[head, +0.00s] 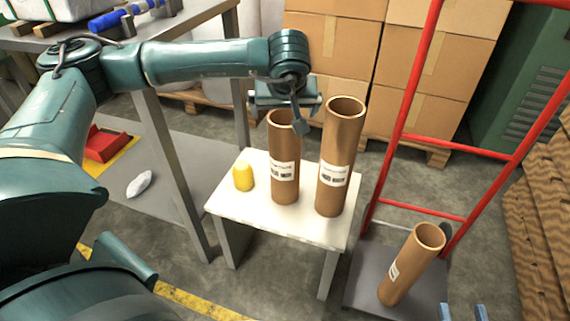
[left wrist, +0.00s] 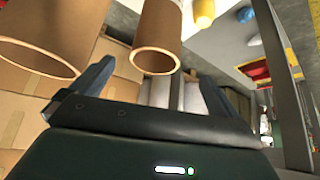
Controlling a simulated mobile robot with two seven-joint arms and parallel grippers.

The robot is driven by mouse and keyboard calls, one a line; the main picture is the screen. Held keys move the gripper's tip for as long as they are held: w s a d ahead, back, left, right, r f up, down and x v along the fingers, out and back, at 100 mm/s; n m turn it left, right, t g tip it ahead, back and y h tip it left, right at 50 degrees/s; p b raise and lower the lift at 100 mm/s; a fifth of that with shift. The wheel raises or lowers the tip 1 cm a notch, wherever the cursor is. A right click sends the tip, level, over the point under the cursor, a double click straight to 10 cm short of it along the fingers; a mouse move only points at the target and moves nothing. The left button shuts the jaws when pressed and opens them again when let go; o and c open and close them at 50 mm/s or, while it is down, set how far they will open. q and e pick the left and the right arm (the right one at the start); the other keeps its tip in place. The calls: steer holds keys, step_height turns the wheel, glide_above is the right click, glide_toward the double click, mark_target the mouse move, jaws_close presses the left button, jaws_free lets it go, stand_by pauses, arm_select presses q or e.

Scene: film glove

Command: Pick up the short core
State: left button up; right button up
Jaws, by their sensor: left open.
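The short core (head: 285,180), a brown cardboard tube with a white label, stands upright on a white stool (head: 240,207). A taller core (head: 335,155) stands to its right on the same stool. My left gripper (head: 298,116) is open at the short core's top end, one finger showing by its rim. In the left wrist view, the short core's open rim (left wrist: 157,60) appears between my spread fingers (left wrist: 165,90), with no grip on it; the taller core (left wrist: 50,35) is outside them. My right gripper (head: 463,313) shows only two spread fingertips at the bottom edge.
A yellow object (head: 243,177) stands left on the stool. Another core (head: 410,265) leans on the plate of a red hand truck (head: 425,75). Stacked cardboard boxes (head: 335,45) stand behind. A workbench (head: 160,30) is at the left.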

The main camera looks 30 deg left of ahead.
arm_select(q)
steer(key=b+x, duration=0.3)
steer(key=x, duration=0.7)
steer(key=shift+w+f, duration=0.3)
steer(key=shift+w+a+f, duration=0.2)
steer(key=shift+w+f, duration=0.05)
steer(key=shift+f, duration=0.15)
arm_select(e)
steer(key=shift+s+a+r+n+t+y, duration=0.1)
steer(key=shift+s+a+n+t+y, duration=0.1)
steer(key=shift+a+n+t+y, duration=0.6)
arm_select(q)
steer(key=shift+c, duration=0.3)
arm_select(e)
steer(key=shift+d+m, duration=0.2)
steer(key=shift+m, duration=0.1)
arm_select(q)
steer(key=c, duration=1.3)
steer(key=shift+r, duration=0.15)
